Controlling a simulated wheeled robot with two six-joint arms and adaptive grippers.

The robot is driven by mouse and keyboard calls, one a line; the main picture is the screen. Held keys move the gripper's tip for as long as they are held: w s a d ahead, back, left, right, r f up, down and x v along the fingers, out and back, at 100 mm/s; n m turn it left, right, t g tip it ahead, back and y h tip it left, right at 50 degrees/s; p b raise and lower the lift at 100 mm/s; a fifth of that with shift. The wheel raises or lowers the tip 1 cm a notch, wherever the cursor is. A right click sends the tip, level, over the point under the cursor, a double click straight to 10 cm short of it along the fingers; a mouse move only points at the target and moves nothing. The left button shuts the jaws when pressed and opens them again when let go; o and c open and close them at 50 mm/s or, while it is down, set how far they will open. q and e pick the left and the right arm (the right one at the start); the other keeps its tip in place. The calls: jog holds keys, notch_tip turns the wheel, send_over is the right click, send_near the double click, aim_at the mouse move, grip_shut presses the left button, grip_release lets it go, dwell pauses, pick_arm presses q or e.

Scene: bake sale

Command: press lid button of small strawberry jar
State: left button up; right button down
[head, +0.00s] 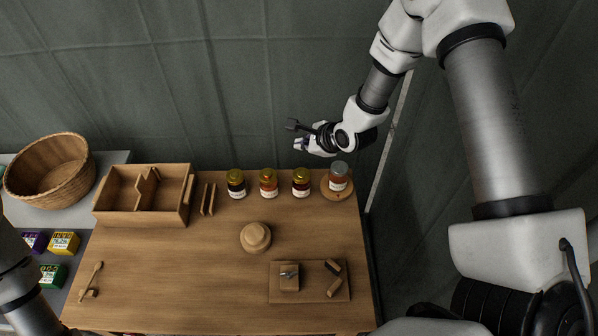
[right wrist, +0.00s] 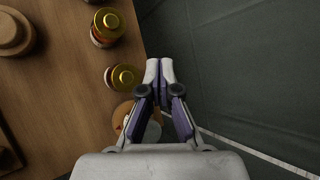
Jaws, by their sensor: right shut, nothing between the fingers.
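Three small jars with gold lids stand in a row at the table's back edge: a dark left jar (head: 236,184), an amber-red middle jar (head: 269,183) and a dark red right jar (head: 301,183). I cannot read which is strawberry. A larger red-orange jar with a grey lid (head: 338,177) stands on a round wooden board at the row's right end. My right gripper (head: 299,145) is shut and empty, above and behind the row. In the right wrist view its fingertips (right wrist: 161,68) are beside a gold lid (right wrist: 123,77), apart from it in the picture. My left gripper is out of view.
A divided wooden box (head: 108,212) and small wooden slats (head: 208,199) stand left of the jars. A round wooden piece (head: 256,237) sits mid-table. A board (head: 310,293) with wooden blocks lies in front. A wicker basket (head: 48,170) stands far left.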

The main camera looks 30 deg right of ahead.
jog(key=shift+f, duration=0.1)
jog(key=b, duration=0.5)
send_over(303, 175)
notch_tip(303, 175, down, 8)
jog(key=shift+r, duration=0.2)
jog(key=shift+f+b, duration=0.55)
jog(key=shift+b, duration=0.05)
jog(key=shift+f, duration=0.1)
dwell(0.3)
jog(key=shift+f+b, duration=0.3)
jog(key=shift+b, duration=0.15)
jog(key=shift+f+b, duration=0.4)
dwell(0.3)
jog(key=shift+r, duration=0.15)
jog(key=shift+r+p, duration=0.5)
jog(key=shift+r, duration=0.15)
